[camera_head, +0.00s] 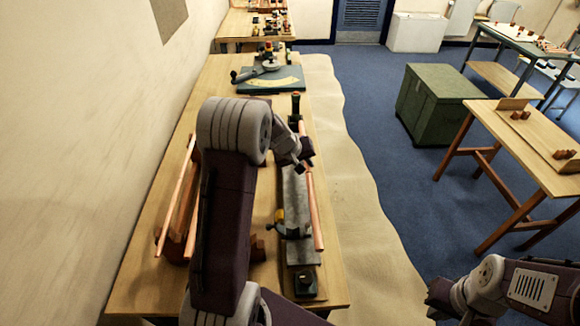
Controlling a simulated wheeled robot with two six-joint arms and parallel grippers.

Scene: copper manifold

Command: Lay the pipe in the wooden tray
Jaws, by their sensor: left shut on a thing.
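A long copper pipe (315,215) runs lengthwise along the right side of the workbench, over or beside a grey metal fixture. My left gripper (305,166) is shut on this pipe along its upper part. My left arm hides part of the bench. A reddish-brown wooden holder (182,208) stands at the bench's left side with copper pipes (172,200) along it; my arm partly covers it. I cannot tell whether this is the wooden tray. My right arm shows at the lower right; its fingers are not visible.
The grey fixture (296,210) stands on the wooden bench (140,285). A green-based tool with a yellow scale (272,82) is farther back. A green chest (436,102) and a wooden table (535,150) with upright boards stand at right. Blue floor lies between.

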